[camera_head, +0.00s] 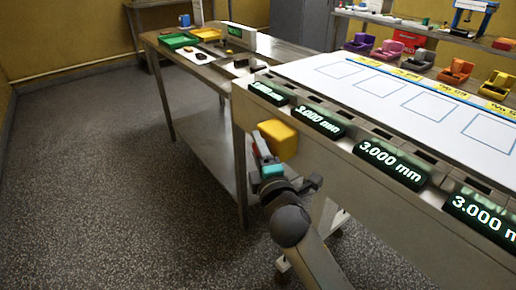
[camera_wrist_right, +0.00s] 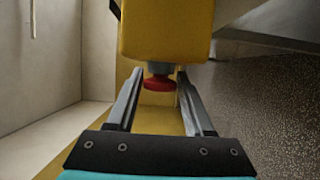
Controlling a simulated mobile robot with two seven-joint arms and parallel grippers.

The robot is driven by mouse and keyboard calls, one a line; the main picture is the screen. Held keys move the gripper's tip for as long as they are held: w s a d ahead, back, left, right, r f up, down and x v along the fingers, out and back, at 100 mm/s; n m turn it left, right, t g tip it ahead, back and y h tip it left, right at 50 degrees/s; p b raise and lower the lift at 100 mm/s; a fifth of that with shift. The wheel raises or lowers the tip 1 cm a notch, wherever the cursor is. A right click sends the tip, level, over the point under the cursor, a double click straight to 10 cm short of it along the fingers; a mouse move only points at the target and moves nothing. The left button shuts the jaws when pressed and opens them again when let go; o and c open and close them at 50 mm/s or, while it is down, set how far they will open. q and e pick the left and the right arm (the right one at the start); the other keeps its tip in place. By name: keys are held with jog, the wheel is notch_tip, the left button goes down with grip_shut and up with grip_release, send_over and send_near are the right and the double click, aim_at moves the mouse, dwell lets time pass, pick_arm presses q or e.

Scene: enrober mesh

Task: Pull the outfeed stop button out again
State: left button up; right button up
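The outfeed stop button is a red mushroom head (camera_wrist_right: 159,83) on a short grey stem under a yellow housing in the right wrist view. The yellow housing (camera_head: 279,138) shows in the head view at the corner of the machine; the red head is hidden there. My right gripper (camera_wrist_right: 160,77) is open, with one finger on each side of the red head. Gaps show between the fingers and the head, so it appears not gripped. In the head view the right gripper (camera_head: 260,146) is beside the housing's left side. My left gripper is not in view.
The machine's front carries several green displays (camera_head: 390,164) reading 3.000 mm. A white sheet (camera_head: 420,105) with outlined squares lies on top. A steel side table (camera_head: 215,84) with green and yellow trays stands behind left. The speckled floor (camera_head: 100,190) at left is clear.

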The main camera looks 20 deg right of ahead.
grip_shut()
dwell(1.0)
